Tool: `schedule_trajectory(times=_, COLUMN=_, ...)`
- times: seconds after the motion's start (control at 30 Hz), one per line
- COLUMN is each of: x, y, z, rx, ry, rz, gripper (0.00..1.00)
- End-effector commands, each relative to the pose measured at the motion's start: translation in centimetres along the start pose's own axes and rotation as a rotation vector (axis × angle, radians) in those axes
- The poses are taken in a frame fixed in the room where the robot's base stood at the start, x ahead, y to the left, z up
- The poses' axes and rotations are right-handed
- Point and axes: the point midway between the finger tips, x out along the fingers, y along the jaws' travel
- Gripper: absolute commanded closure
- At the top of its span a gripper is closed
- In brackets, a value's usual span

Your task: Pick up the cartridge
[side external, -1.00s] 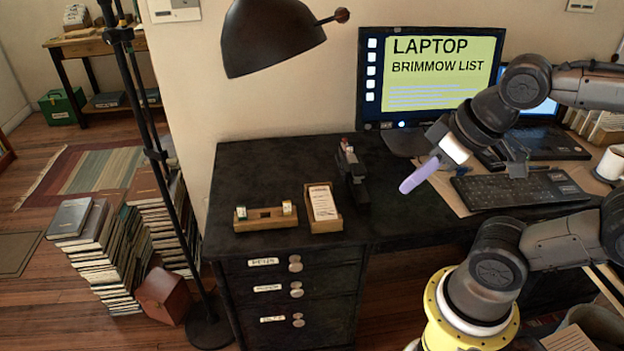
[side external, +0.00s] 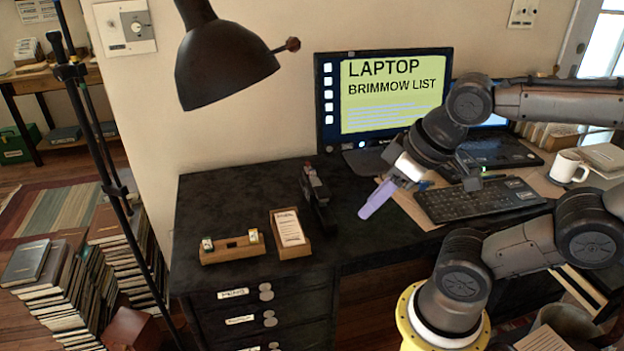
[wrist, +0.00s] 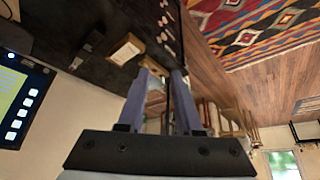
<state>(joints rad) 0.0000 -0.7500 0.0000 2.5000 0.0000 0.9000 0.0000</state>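No object in view is clearly marked as the cartridge. A wooden holder (side external: 230,250) on the black desk carries two small pale pieces, a left one (side external: 207,245) and a right one (side external: 253,236); either could be a cartridge, but they are too small to tell. My gripper (side external: 368,208), with lavender fingers, hangs over the desk to the right of the holder, well apart from it. In the wrist view my gripper (wrist: 165,74) shows its two fingers apart with nothing between them.
A card box (side external: 290,228) and a dark upright device (side external: 317,196) stand between the holder and my gripper. A monitor (side external: 385,95) stands behind, a keyboard (side external: 480,200) and a mug (side external: 567,168) to the right. A lamp (side external: 222,62) overhangs the desk. Free desk lies around the holder.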

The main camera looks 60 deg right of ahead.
Motion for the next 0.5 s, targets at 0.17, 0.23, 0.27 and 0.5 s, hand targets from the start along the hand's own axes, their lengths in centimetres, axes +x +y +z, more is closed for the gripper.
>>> schedule_trajectory(times=0.17, x=0.00, y=0.00, z=0.00, rx=0.000, ry=0.000, rz=0.000, gripper=0.38)
schedule_trajectory(times=0.23, x=0.00, y=0.00, z=0.00, rx=0.000, ry=0.000, rz=0.000, gripper=0.38)
schedule_trajectory(times=0.27, x=0.00, y=0.00, z=0.00, rx=0.000, ry=0.000, rz=0.000, gripper=0.38)
schedule_trajectory(times=0.5, x=-0.32, y=0.08, z=-0.97, rx=0.032, ry=0.035, rz=0.003, gripper=0.38)
